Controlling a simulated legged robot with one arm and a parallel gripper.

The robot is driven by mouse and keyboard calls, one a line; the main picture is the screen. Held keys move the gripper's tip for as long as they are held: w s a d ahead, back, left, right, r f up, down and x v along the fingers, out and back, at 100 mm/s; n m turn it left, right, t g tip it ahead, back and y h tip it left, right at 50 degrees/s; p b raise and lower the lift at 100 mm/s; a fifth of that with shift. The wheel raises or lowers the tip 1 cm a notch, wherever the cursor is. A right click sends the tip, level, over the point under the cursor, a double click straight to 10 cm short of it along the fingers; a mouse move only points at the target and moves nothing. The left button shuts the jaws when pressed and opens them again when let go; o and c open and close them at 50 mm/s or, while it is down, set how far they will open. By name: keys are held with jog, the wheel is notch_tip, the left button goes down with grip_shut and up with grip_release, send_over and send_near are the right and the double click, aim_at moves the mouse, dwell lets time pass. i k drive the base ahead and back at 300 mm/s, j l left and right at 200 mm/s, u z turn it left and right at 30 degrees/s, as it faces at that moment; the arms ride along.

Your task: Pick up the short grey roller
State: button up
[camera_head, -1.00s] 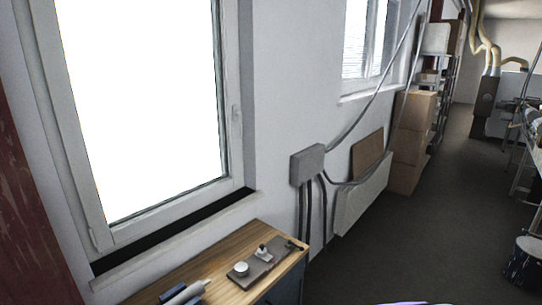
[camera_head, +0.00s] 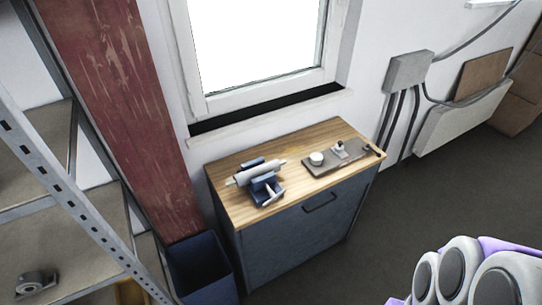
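A short light-grey roller (camera_head: 256,173) with narrower shaft ends lies on the wooden top of a blue-grey cabinet (camera_head: 302,225) below the window. It lies roughly level, slanting up to the right in the picture. Blue parts of what looks like a vise or stand (camera_head: 265,190) are in front of it and behind it. I cannot tell whether the roller rests in the stand or beside it. My gripper is not in view. The purple and grey rounded parts at the lower right look like my own arm.
A grey plate (camera_head: 321,168) with a round white piece (camera_head: 316,158) and small fittings lies right of the roller. A blue bin (camera_head: 200,268) stands left of the cabinet, beside a metal shelf (camera_head: 75,190) and a red post (camera_head: 130,110). Dark floor (camera_head: 400,205) is open to the right.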

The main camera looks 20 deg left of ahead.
aim_at(243, 178)
jog(key=u, duration=4.1)
jog(key=l+z, duration=0.1)
jog(key=z, duration=2.75)
jog(key=i+j+z, duration=0.1)
jog(key=z, duration=0.15)
jog(key=i+j+z, duration=0.25)
jog(key=i+l, duration=0.1)
